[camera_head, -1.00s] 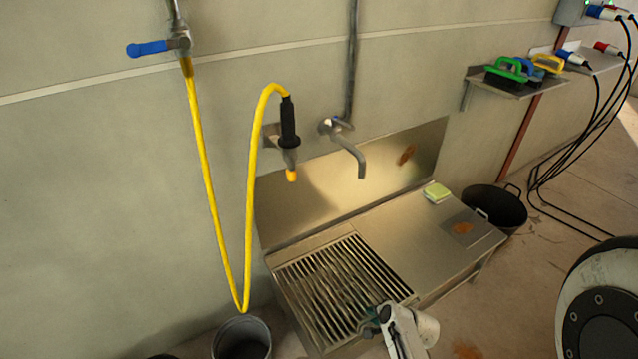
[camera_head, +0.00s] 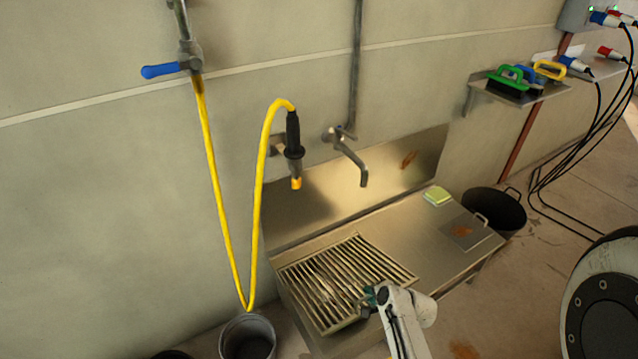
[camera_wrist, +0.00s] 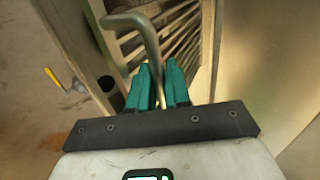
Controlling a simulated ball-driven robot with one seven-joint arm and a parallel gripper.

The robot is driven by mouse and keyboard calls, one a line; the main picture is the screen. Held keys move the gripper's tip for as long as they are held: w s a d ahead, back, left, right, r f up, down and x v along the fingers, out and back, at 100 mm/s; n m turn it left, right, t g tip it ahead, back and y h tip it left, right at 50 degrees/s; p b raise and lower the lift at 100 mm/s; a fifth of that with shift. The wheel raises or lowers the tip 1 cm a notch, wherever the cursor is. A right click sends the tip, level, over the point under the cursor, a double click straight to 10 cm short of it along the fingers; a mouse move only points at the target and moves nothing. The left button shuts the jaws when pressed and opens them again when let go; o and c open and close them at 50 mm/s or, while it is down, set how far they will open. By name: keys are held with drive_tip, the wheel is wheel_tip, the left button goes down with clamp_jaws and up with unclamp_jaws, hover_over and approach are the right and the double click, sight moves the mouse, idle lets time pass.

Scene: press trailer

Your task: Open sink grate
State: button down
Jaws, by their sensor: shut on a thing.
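The sink grate (camera_head: 345,278) is a metal frame of slats in the left part of the steel sink (camera_head: 405,245). Its near edge is tilted up a little, and its far edge stays low by the wall side. My gripper (camera_head: 370,298) is at the grate's near right edge. In the wrist view, the teal fingers of my gripper (camera_wrist: 158,85) are shut on a bent metal rod handle (camera_wrist: 148,32), with the grate slats (camera_wrist: 178,48) behind it. The space under the grate is mostly hidden.
A tap (camera_head: 350,158) and a yellow hose (camera_head: 256,200) with a black nozzle are on the wall above. A bucket (camera_head: 247,338) stands left of the sink, a dark tub (camera_head: 495,210) right. A sponge (camera_head: 437,196) lies on the worktop.

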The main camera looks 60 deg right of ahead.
drive_tip(key=shift+w+d+r+t+p, duration=0.3)
drive_tip(key=shift+w+d+r+p, duration=0.65)
drive_tip(key=shift+w+d+r, duration=1.85)
drive_tip(key=shift+w+d+r+t+p, duration=0.3)
drive_tip(key=shift+w+d+r+p, duration=0.8)
drive_tip(key=shift+w+r, duration=3.2)
drive_tip(key=w+d+r+b, duration=0.2)
drive_tip(key=w+d+b, duration=0.2)
drive_tip(key=w, duration=0.2)
drive_tip(key=w+d+r+h+b, duration=0.1)
drive_tip(key=w+d+r+b, duration=0.1)
drive_tip(key=w+d+b, duration=0.2)
drive_tip(key=shift+w+d+r+t+b, duration=0.25)
drive_tip(key=shift+w+d+t+b, duration=0.15)
drive_tip(key=shift+w, duration=1)
